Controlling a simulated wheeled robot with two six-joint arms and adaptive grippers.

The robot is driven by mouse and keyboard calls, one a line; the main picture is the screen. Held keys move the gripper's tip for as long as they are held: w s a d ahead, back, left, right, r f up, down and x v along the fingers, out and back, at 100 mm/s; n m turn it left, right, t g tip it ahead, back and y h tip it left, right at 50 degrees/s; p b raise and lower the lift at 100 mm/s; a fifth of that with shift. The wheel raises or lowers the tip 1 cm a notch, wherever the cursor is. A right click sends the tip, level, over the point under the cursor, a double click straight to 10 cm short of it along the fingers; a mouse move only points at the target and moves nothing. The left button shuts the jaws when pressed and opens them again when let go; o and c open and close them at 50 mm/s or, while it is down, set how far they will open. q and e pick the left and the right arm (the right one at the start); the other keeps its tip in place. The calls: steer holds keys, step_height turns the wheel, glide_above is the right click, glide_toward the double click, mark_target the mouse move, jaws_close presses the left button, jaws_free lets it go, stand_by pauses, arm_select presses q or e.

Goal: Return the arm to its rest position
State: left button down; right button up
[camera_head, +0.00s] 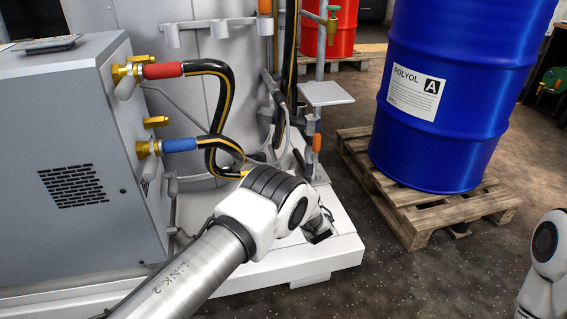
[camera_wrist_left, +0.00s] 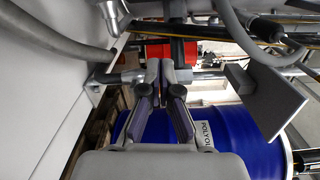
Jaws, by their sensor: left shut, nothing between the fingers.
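My left arm (camera_head: 245,225) reaches in from the lower left over the white machine base. Its wrist is by the base's front right corner, and the gripper is mostly hidden behind the wrist in the head view. In the left wrist view my left gripper (camera_wrist_left: 160,74) has its fingertips together and holds nothing. The blue drum (camera_wrist_left: 240,130) shows beyond and below the fingers, apart from them. Part of my right arm (camera_head: 546,255) shows at the right edge; its gripper is out of view.
The blue POLYOL drum (camera_head: 450,80) stands upright on a wooden pallet (camera_head: 405,215). The grey cabinet (camera_head: 70,170) carries a red-handled hose (camera_head: 163,71) and a blue-handled hose (camera_head: 180,145). A stand with a small shelf (camera_head: 326,93) is behind my wrist. A red drum (camera_head: 345,30) stands farther back.

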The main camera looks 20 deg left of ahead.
arm_select(q)
steer(key=s+a+f+n+g+p, duration=0.1)
steer(key=s+a+f+g, duration=0.35)
steer(key=s, duration=0.45)
steer(key=s+a+f+n+g, duration=0.2)
steer(key=s+a+f+g, duration=0.25)
steer(key=s, duration=0.55)
steer(key=s+a+f+n+g+p, duration=0.1)
steer(key=s+a+f+g, duration=0.4)
steer(key=s, duration=0.4)
steer(key=s+d+f+n+g+h, duration=0.1)
steer(key=s+d+n+g+h, duration=0.35)
steer(key=s, duration=0.85)
steer(key=s+d+f+n+g+h, duration=0.2)
steer(key=s+d+h, duration=0.4)
steer(key=s, duration=0.7)
steer(key=s+d+r+n+t+h, duration=0.2)
steer(key=s+d+n, duration=0.1)
steer(key=d, duration=0.1)
steer(key=w+a+r+m+t+y+p, duration=0.1)
steer(key=w+t+y+p, duration=0.1)
steer(key=w+t, duration=0.25)
step_height(320, 180, up, 37)
steer(key=p, duration=3.6)
steer(key=shift+w+a+f+p, duration=0.2)
steer(key=shift+w+p, duration=0.15)
